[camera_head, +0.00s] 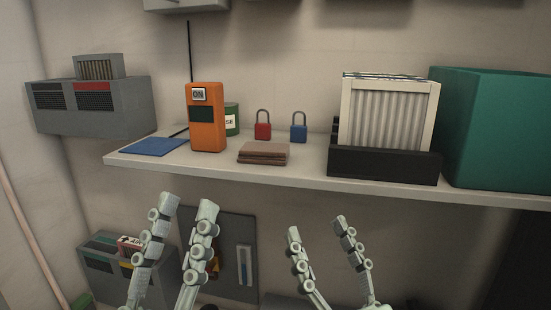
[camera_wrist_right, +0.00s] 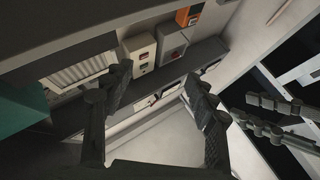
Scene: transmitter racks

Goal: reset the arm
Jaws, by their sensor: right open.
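My left gripper (camera_head: 188,212) is at the lower left of the head view, below the shelf's front edge, its two fingers spread apart with nothing between them. My right gripper (camera_head: 316,228) is to its right, also below the shelf, with its fingers apart and empty. In the right wrist view my right gripper (camera_wrist_right: 155,95) has its two fingers wide apart, with the shelf and wall units beyond. My left gripper's fingers (camera_wrist_right: 265,115) show at the right of that view. Neither gripper touches any object that I can see.
The shelf (camera_head: 310,182) carries an orange handheld device (camera_head: 207,130), a red padlock (camera_head: 263,130), a blue padlock (camera_head: 299,132), brown folded cloths (camera_head: 264,152), a pleated filter (camera_head: 388,115) in a black holder (camera_head: 383,165) and a teal box (camera_head: 497,130). A grey wall unit (camera_head: 110,115) is at left.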

